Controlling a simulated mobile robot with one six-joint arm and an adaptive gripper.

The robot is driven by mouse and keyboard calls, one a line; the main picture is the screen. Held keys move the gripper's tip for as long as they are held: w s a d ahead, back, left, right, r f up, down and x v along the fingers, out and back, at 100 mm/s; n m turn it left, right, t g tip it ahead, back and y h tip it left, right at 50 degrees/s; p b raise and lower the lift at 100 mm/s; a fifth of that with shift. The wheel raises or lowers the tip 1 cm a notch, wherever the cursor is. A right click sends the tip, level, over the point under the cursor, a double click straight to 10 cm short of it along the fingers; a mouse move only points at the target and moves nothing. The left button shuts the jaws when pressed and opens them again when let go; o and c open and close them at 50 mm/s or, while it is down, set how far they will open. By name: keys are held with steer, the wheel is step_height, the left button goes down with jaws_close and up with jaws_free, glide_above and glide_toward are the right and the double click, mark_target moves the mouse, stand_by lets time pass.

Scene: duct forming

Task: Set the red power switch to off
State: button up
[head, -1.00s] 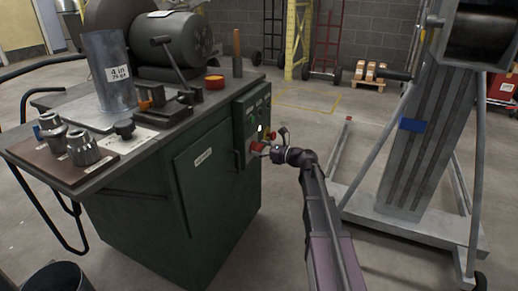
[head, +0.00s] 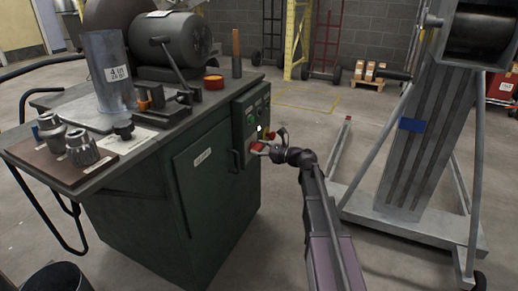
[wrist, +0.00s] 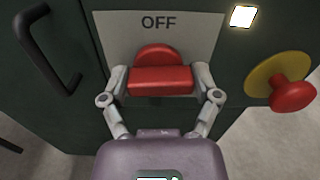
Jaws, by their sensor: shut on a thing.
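The red power switch (wrist: 160,80) is in the middle of the wrist view, on a pale plate (wrist: 205,30) marked OFF above it. My gripper (wrist: 160,84) is shut on the switch, with one finger at each side of the red handle. In the head view my gripper (head: 264,147) is at the control panel on the green machine cabinet (head: 215,175). There the switch is small and partly covered by my gripper. I cannot tell the switch's setting for sure.
A red mushroom button on a yellow base (wrist: 290,92) is just right of the switch. A black door handle (wrist: 47,50) is to the left. A lit white square (wrist: 243,16) is above right. A grey stand (head: 420,150) is right of my arm.

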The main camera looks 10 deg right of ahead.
steer(key=n, duration=0.4)
steer(key=shift+s+a+n, duration=0.2)
steer(key=shift+n, duration=0.1)
steer(key=n, duration=0.4)
steer(key=shift+s+a+n, duration=0.1)
steer(key=shift+n, duration=0.2)
steer(key=n, duration=0.4)
steer(key=shift+f+n, duration=0.1)
steer(key=shift+n, duration=0.2)
steer(key=shift+s+a+n, duration=0.1)
steer(key=shift+n, duration=1.7)
steer(key=o, duration=1)
steer(key=shift+c, duration=0.2)
steer(key=shift+d, duration=0.2)
